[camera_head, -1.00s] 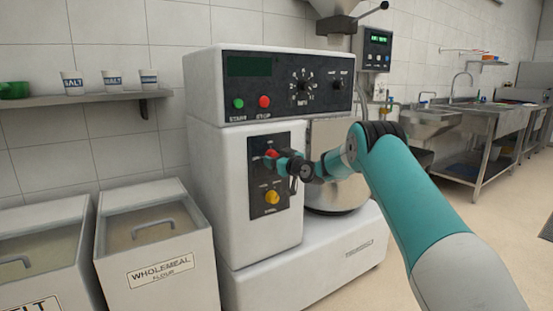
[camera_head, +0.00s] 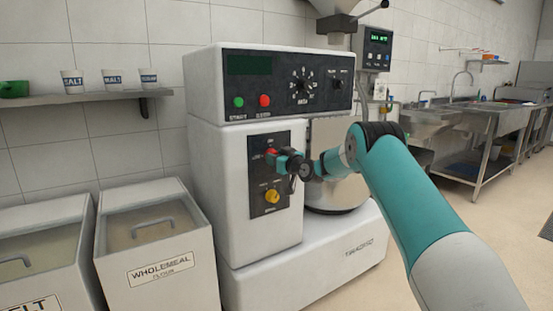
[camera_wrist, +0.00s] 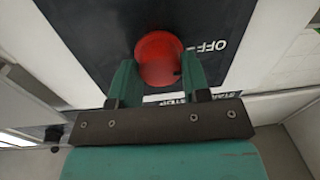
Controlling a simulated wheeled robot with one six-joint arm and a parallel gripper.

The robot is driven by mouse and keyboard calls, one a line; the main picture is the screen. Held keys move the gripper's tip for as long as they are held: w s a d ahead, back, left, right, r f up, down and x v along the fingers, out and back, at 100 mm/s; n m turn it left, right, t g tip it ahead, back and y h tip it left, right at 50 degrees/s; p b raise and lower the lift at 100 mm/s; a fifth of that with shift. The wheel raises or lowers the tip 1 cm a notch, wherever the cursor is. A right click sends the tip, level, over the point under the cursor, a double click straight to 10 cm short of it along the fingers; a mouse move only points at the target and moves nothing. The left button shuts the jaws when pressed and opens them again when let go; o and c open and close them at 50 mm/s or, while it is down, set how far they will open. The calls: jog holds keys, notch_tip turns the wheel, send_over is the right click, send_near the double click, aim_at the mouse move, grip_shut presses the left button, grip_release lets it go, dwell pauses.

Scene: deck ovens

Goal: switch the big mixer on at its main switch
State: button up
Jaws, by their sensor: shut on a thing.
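The big mixer (camera_head: 225,178) is a white machine with a dark top control panel and a lower black switch plate (camera_head: 256,199). The main switch is a red knob on that plate, and it shows in the wrist view (camera_wrist: 158,58) with the word OFF beside it. My gripper (camera_head: 272,157) is at the red knob, with its two teal fingers (camera_wrist: 155,80) shut on either side of it. A yellow knob (camera_head: 272,197) sits lower on the same plate. The fingers partly hide the red knob, and I cannot read its setting.
Green (camera_head: 239,102) and red (camera_head: 265,100) buttons and a dial (camera_head: 303,86) are on the panel above. Flour bins (camera_head: 157,250) stand at the left, below a shelf (camera_head: 100,98) with labelled cups. Open floor lies at the right.

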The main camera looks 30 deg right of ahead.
jog(key=shift+f+m+t+h+p, duration=0.2)
jog(key=shift+m+p, duration=0.6)
jog(key=shift+m, duration=3.65)
jog(key=shift+m+t+h+p, duration=0.3)
jog(key=shift+m+p, duration=0.5)
jog(key=shift+m, duration=3.65)
jog(key=o, duration=0.9)
jog(key=shift+s, duration=0.1)
jog(key=shift+s+d+f+b, duration=0.15)
jog(key=shift+s+b, duration=0.35)
jog(key=shift+s, duration=2.35)
jog(key=shift+s+d+f+b, duration=0.1)
jog(key=shift+s+f+b, duration=0.3)
jog(key=shift+s, duration=2.5)
jog(key=shift+s+d+f+b, duration=0.1)
jog(key=shift+s+b, duration=0.5)
jog(key=shift+s, duration=2.25)
